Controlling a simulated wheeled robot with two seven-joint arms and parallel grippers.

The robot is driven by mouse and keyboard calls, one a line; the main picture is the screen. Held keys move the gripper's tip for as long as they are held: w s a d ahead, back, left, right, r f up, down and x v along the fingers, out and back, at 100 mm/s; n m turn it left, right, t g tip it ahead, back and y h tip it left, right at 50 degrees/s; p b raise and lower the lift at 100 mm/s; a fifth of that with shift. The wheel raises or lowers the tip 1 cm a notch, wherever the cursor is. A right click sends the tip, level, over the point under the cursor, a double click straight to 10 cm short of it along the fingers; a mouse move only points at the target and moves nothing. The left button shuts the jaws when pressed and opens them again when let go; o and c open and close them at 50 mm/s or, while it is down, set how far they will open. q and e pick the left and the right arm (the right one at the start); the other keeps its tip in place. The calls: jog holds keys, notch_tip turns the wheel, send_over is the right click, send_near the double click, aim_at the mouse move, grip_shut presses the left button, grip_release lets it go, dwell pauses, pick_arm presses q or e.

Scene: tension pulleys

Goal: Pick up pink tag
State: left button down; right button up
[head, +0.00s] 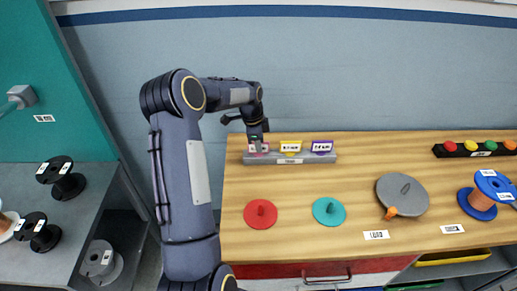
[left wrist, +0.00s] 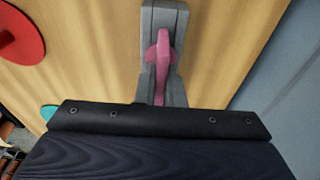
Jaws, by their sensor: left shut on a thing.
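The pink tag (head: 258,148), with a white label, stands at the left end of a grey rack (head: 322,159) on the wooden table. It shows edge-on in the left wrist view (left wrist: 163,58), above the rack's grey surface. My left gripper (head: 257,139) comes down over the tag from behind and is shut on it. I cannot tell if the tag is clear of the rack. The black gripper body hides the rest of the rack in the left wrist view. My right gripper is not in view.
Yellow (head: 291,147) and purple (head: 322,147) tags stand close to the right in the rack. Red (head: 260,214) and teal (head: 328,211) discs lie in front. A grey disc (head: 402,194) and blue spool (head: 493,184) lie right. The wall is close behind.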

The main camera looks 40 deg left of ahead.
pick_arm(q)
jog(key=shift+r, duration=0.1)
jog(key=shift+r, duration=0.55)
jog(key=s+d+r+b, duration=0.1)
jog(key=s+d+r, duration=0.1)
jog(key=d+r, duration=0.4)
jog(key=s+d+r+b, duration=0.1)
jog(key=s+d+r, duration=0.1)
jog(key=d+r, duration=0.3)
jog(key=shift+s+d+r, duration=0.35)
jog(key=shift+s+d, duration=0.05)
jog(key=shift+d, duration=0.7)
